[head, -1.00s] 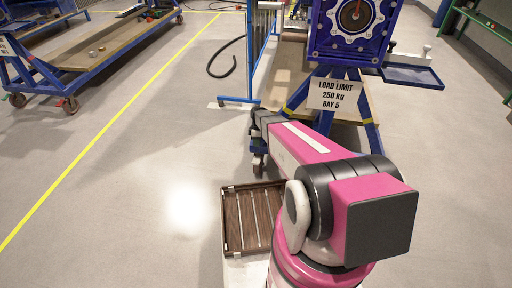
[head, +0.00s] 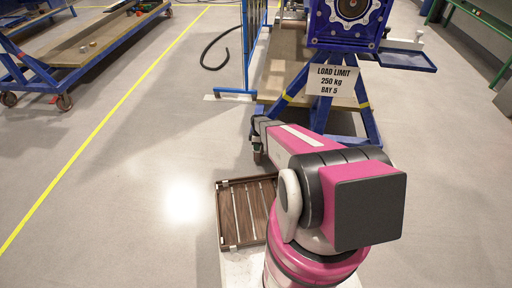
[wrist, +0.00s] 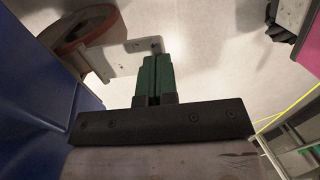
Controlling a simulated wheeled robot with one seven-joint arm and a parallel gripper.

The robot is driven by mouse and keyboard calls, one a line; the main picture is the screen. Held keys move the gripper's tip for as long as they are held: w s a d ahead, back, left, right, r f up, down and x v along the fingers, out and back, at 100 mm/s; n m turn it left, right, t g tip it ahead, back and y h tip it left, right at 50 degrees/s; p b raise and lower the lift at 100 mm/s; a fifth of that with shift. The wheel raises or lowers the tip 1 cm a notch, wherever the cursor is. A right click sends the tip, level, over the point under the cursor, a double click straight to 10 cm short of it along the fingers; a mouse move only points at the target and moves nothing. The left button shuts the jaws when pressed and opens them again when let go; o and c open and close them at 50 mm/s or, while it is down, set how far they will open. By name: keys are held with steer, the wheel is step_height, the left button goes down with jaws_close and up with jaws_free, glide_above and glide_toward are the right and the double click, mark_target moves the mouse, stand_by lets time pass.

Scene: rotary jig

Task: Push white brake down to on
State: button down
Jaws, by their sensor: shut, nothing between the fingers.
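In the wrist view, a pale whitish plate (wrist: 122,60), which looks like the white brake, sits beside a caster wheel with a reddish rim (wrist: 88,28). My gripper (wrist: 156,62) has its green fingers together and empty. In the picture the fingertips overlap the plate's lower right edge; I cannot tell whether they touch it. In the head view my arm reaches to the lower left leg of the blue jig (head: 333,105), by a caster (head: 257,157). My gripper and the brake are hidden there.
A blue panel (wrist: 35,90) stands close on the left in the wrist view. In the head view, a wooden slatted tray (head: 232,213) is left of my arm, and a load-limit sign (head: 331,80) hangs on the jig. Open floor (head: 150,160) lies to the left.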

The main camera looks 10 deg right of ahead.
steer(key=shift+s, duration=0.15)
steer(key=shift+s+a+f+t+h, duration=0.1)
steer(key=shift+s+f+t+h, duration=0.2)
steer(key=shift+s+f+t, duration=0.35)
steer(key=shift+s+a+f+t+h, duration=0.15)
steer(key=shift+f+t+h, duration=0.15)
steer(key=shift+f+t, duration=1.1)
steer(key=s+a+r, duration=0.1)
steer(key=s+r, duration=0.2)
steer(key=r, duration=1)
steer(key=shift+r, duration=0.4)
steer(key=s+d+r+m, duration=0.1)
steer(key=s+r+m, duration=0.6)
steer(key=r, duration=0.5)
steer(key=s+d+r+m+g, duration=0.1)
steer(key=s+r+m, duration=0.6)
steer(key=r, duration=0.6)
steer(key=shift+s+d+r, duration=0.2)
steer(key=shift+s+d, duration=0.1)
steer(key=shift+s, duration=0.85)
